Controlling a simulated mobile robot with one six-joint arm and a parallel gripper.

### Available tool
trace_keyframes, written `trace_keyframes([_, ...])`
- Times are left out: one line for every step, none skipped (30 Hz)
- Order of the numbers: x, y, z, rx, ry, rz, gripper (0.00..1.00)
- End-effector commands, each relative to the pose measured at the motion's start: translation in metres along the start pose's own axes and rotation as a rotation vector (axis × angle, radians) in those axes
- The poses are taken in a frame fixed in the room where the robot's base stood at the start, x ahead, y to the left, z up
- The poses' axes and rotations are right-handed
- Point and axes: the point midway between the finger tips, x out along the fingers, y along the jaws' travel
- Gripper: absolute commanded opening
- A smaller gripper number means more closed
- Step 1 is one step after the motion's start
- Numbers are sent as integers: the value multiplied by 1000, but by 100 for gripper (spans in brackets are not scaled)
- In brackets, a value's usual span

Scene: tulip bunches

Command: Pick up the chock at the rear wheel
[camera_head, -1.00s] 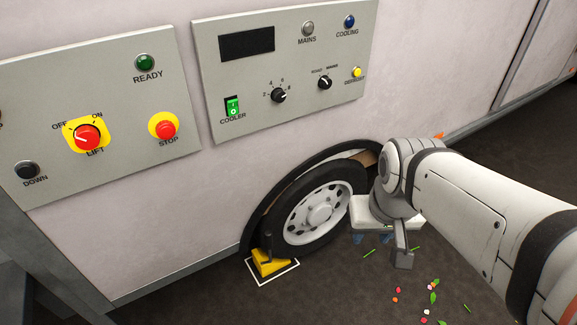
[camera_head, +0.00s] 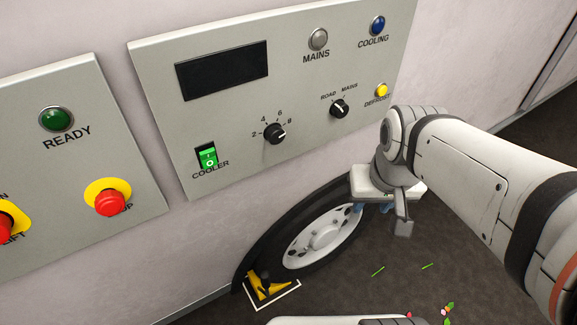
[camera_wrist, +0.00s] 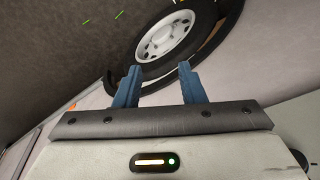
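The yellow chock (camera_head: 268,287) sits on the floor against the lower left of the rear wheel (camera_head: 322,234), inside a white outline. It has a dark upright part, partly lost against the black tyre. My gripper (camera_head: 372,208) is to the right of the chock and above the floor, apart from it, with its fingers partly hidden by my wrist in the head view. In the wrist view my gripper's two blue fingers (camera_wrist: 160,88) are spread with nothing between them. The wheel (camera_wrist: 168,37) shows beyond the fingertips there; I cannot make out the chock in that view.
A grey panel (camera_head: 230,60) with a green cooler switch and knobs is on the pale wall above the wheel. A second panel (camera_head: 95,150) with a red stop button (camera_head: 109,202) is at left. Petals and leaves (camera_head: 446,312) litter the open dark floor.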

Motion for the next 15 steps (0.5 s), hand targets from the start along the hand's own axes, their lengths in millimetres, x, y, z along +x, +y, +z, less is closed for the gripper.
trace_keyframes([0, 0, 0, 0, 0, 0, 36])
trace_keyframes([0, 0, 0, 0, 0, 0, 36])
trace_keyframes([0, 0, 0, 0, 0, 0, 36])
trace_keyframes([0, 0, 0, 0, 0, 0, 36])
trace_keyframes([0, 0, 0, 0, 0, 0, 36])
trace_keyframes([0, 0, 0, 0, 0, 0, 37])
trace_keyframes([0, 0, 0, 0, 0, 0, 40])
trace_keyframes([1, 0, 0, 1, -2, -1, 42])
trace_keyframes([4, -1, 0, 4, -10, -4, 45])
trace_keyframes([7, -2, 0, 7, -19, -9, 48])
trace_keyframes([12, -3, 1, 13, -31, -15, 50])
trace_keyframes([20, -5, 1, 23, -56, -26, 54])
trace_keyframes([28, -7, 2, 33, -79, -36, 55])
trace_keyframes([37, -10, 2, 46, -106, -49, 55])
trace_keyframes([51, -14, 3, 65, -148, -69, 55])
